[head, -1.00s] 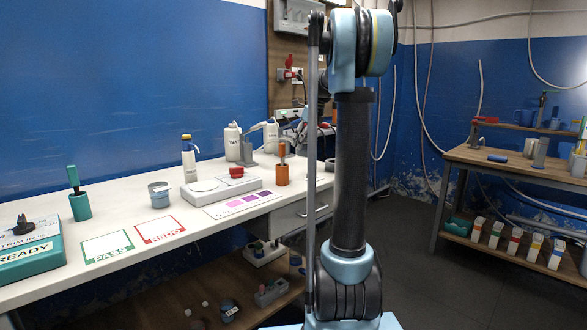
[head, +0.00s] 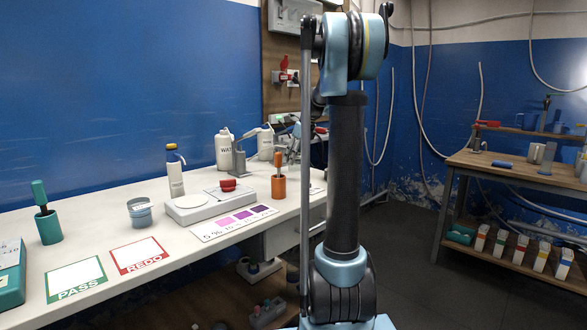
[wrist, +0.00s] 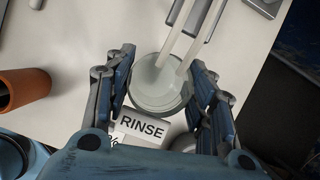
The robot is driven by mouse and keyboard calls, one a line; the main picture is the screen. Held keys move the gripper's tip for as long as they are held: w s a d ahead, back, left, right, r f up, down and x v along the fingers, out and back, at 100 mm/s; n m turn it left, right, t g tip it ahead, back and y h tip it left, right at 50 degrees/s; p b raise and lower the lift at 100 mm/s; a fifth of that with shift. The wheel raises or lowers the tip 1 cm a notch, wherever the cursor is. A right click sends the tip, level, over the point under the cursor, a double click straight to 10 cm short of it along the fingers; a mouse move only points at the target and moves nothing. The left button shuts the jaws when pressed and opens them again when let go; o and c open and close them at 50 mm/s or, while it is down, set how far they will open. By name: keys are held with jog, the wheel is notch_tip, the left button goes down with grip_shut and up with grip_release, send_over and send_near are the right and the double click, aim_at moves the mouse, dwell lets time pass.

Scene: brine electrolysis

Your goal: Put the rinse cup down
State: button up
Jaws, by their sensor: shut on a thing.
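In the wrist view, my gripper (wrist: 160,95) has its two fingers on either side of a pale, round rinse cup (wrist: 160,100), and is shut on it. I look down into the cup, and two pale rods or tubes reach across its rim from above. A label reading RINSE (wrist: 142,126) shows just below the cup, partly hidden by my gripper. Whether the cup's base touches the white bench (wrist: 80,45) cannot be told. In the head view, my arm hides the cup and the fingers.
An orange holder (wrist: 22,88) stands left of my gripper. The bench in the head view (head: 105,238) also carries a white scale (head: 190,208), a colour card (head: 232,223), a grey cup (head: 140,213) and bottles (head: 224,150).

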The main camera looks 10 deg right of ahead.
aim_at(295, 165)
jog(key=shift+s+f, duration=0.1)
jog(key=shift+f, duration=1.9)
jog(key=o, duration=1.2)
jog(key=shift+d, duration=0.1)
